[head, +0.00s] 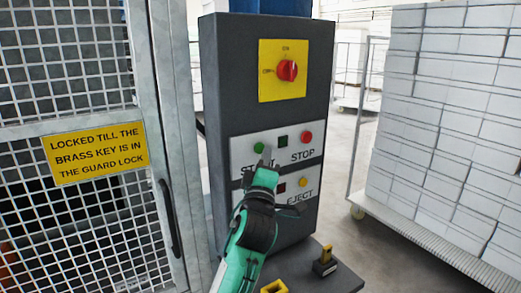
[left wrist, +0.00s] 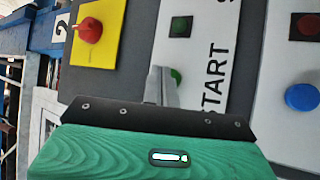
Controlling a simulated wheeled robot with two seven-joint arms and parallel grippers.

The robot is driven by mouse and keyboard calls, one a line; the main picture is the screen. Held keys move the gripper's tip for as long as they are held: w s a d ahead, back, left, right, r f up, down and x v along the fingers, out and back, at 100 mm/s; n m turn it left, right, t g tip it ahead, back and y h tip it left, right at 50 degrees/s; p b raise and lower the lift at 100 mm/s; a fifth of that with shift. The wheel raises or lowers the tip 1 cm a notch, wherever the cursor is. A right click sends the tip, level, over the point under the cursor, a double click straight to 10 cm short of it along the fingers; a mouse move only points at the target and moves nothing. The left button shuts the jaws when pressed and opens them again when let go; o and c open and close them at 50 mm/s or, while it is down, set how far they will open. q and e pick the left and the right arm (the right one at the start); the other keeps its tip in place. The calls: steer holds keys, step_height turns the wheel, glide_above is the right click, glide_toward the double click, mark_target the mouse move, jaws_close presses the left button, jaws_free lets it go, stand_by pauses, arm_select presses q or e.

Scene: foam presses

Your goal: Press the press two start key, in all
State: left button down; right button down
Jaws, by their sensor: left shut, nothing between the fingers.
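The green start key (head: 259,147) sits on the light label plate of the dark control panel (head: 225,90), above the word START, which my gripper partly covers. My left gripper (head: 266,157) is shut and empty, with its tips just beside the key. In the left wrist view the green start key (left wrist: 176,76) shows beside the shut fingertips of my left gripper (left wrist: 160,72), which hide part of it. I cannot tell whether they touch. A sign with the number 2 (left wrist: 62,27) stands near the panel. My right gripper is not in view.
A dark indicator (head: 283,141) and red stop key (head: 306,137) sit right of the start key. Below is a yellow eject key (head: 303,182); above, a red rotary switch (head: 287,70). A blue key (left wrist: 302,97) shows too. A mesh guard door (head: 70,225) stands left.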

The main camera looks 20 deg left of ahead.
arm_select(q)
steer(key=shift+a, duration=0.15)
stand_by(0.3)
steer(key=shift+w+a, duration=0.2)
steer(key=shift+w, duration=0.05)
